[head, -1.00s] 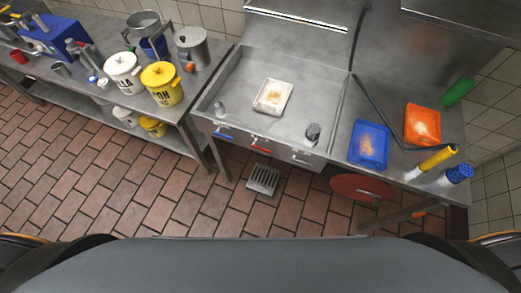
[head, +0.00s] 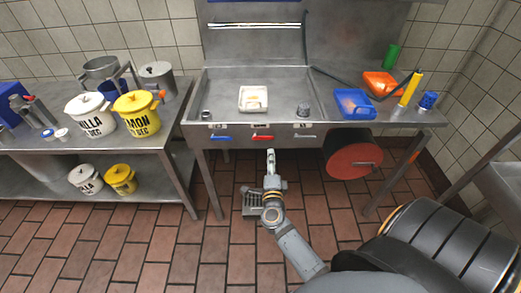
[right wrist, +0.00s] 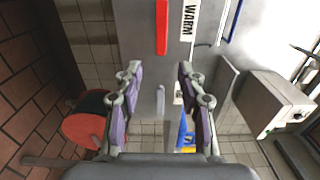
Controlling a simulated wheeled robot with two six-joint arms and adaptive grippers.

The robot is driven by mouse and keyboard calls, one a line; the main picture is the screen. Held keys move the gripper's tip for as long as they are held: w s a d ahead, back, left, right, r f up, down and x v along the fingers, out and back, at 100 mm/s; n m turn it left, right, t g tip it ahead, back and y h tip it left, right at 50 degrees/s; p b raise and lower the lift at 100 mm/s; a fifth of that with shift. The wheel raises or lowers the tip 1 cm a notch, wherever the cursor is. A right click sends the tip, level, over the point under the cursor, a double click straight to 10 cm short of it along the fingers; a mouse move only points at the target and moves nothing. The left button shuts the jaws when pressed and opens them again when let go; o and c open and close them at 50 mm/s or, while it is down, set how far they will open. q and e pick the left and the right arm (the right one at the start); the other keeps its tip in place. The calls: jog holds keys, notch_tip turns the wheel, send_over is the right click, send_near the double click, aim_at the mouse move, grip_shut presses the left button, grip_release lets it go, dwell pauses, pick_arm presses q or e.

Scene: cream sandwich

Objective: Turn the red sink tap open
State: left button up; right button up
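The red tap handle (head: 262,138) is a short bar on the sink's front panel, between a blue handle (head: 219,138) and a grey handle (head: 304,137). My right gripper (head: 270,156) is just below and slightly right of it in the head view. In the right wrist view the red handle (right wrist: 162,27) is at the top centre, beside a label reading WARM (right wrist: 189,18). The fingers of my right gripper (right wrist: 158,72) are spread, with nothing between the tips and apart from the red handle. My left gripper is in neither current view.
The steel sink (head: 290,83) holds a white tray (head: 253,99). A red round reel (head: 354,160) hangs under the counter at the right. A side table (head: 90,145) with buckets stands at the left. A floor drain (head: 251,203) lies below the sink.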

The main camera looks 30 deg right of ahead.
aim_at(269, 139)
jog(key=x, duration=0.9)
jog(key=shift+w+a, duration=0.1)
jog(key=shift+w, duration=0.25)
jog(key=shift+r, duration=0.1)
jog(key=shift+c, duration=0.7)
pick_arm(q)
jog(key=shift+s+a, duration=0.3)
jog(key=shift+a, duration=0.1)
pick_arm(e)
grip_shut()
